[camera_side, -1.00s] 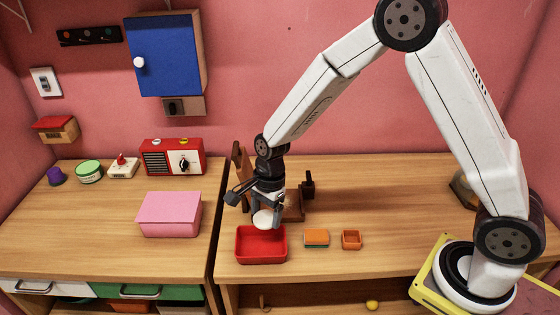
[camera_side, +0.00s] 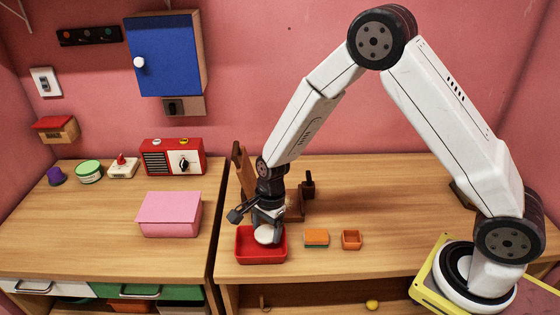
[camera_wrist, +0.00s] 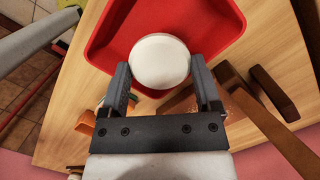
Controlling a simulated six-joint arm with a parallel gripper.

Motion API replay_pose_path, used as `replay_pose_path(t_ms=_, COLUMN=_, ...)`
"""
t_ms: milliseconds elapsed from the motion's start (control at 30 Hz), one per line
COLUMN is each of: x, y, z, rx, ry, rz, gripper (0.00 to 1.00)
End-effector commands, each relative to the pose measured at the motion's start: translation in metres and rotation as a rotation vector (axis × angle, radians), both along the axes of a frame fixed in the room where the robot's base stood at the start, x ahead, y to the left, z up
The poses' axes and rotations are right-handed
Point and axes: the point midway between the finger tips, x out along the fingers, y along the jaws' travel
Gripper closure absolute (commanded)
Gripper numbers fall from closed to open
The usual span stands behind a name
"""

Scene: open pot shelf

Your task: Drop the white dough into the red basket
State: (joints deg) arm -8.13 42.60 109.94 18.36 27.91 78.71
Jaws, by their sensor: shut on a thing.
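The white dough (camera_side: 265,235) is a round, pale lump held between the fingers of my gripper (camera_side: 267,224). It also shows in the wrist view (camera_wrist: 160,61), with my gripper's fingers (camera_wrist: 160,85) on either side of it. The red basket (camera_side: 246,257) is a shallow open tray on the right-hand counter. In the wrist view the basket (camera_wrist: 105,40) lies beneath the dough. My gripper is shut on the dough and points down over the basket's opening. I cannot tell whether the dough touches the basket floor.
An orange and green sponge (camera_side: 316,238) and a small orange box (camera_side: 351,240) sit right of the basket. A wooden stand (camera_side: 295,207) is behind it. A pink box (camera_side: 169,215) is on the left counter, across a gap.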

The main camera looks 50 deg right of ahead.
Motion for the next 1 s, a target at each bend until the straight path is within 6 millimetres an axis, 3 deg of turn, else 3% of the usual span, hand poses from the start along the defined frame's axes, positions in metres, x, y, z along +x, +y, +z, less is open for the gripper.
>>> replay_pose_path(t_ms=33, x=0.0, y=0.0, z=0.0, rx=0.0, ry=0.0, rz=0.0, gripper=0.76)
replay_pose_path(t_ms=67, x=0.0, y=0.0, z=0.0, rx=0.0, ry=0.0, rz=0.0, gripper=0.13)
replay_pose_path(t_ms=100, x=0.0, y=0.0, z=0.0, rx=0.0, ry=0.0, rz=0.0, gripper=0.0)
replay_pose_path(t_ms=567, x=0.0, y=-0.001, z=0.006, rx=0.0, ry=-0.001, rz=0.0, gripper=0.0)
replay_pose_path(t_ms=1000, x=0.001, y=-0.008, z=0.051, rx=0.0, ry=-0.003, rz=-0.002, gripper=0.0)
